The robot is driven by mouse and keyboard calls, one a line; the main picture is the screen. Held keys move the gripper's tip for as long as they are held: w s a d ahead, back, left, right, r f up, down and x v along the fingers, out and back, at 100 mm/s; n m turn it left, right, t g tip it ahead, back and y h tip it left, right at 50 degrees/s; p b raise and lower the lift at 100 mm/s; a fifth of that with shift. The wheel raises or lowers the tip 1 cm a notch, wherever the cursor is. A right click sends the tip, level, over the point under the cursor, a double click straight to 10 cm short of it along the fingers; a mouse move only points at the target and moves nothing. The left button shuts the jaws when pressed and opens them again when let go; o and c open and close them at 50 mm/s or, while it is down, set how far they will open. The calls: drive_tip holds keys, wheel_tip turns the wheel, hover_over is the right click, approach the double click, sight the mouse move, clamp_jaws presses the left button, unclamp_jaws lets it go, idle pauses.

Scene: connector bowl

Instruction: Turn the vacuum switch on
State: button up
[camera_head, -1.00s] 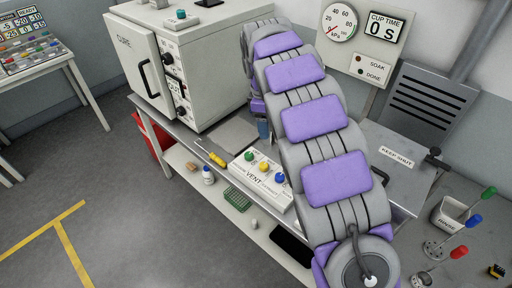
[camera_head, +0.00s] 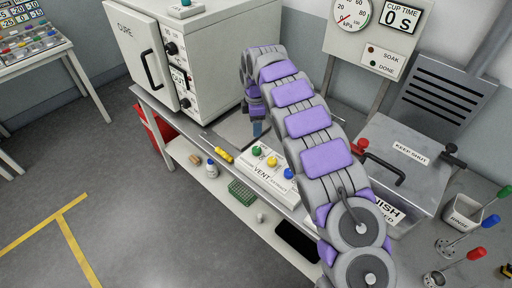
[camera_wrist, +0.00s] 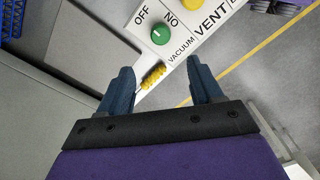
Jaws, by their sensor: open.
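The vacuum switch is a green round knob (camera_wrist: 160,35) on a white panel (camera_wrist: 205,50), with OFF, ON and VACUUM printed around it in the wrist view. A small white mark shows on the knob. In the head view the green knob (camera_head: 256,151) is at the left end of the panel, beside a yellow and a blue knob. My gripper (camera_wrist: 162,75) is open and empty, its two blue fingers apart. The knob lies beyond the fingertips and between their lines, apart from them. In the head view only a blue finger (camera_head: 257,129) shows below my arm.
A yellow-handled screwdriver (camera_head: 224,156) lies beside the panel; it appears between the fingers in the wrist view (camera_wrist: 153,75). A KEEP SHUT metal box (camera_head: 420,135) stands right. Cups and colored-handled tools are far right.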

sight(255, 149)
wheel_tip(255, 149, down, 12)
drive_tip(key=shift+f+b, duration=0.1)
drive_tip(key=shift+b, duration=1)
drive_tip(key=c, duration=1.1)
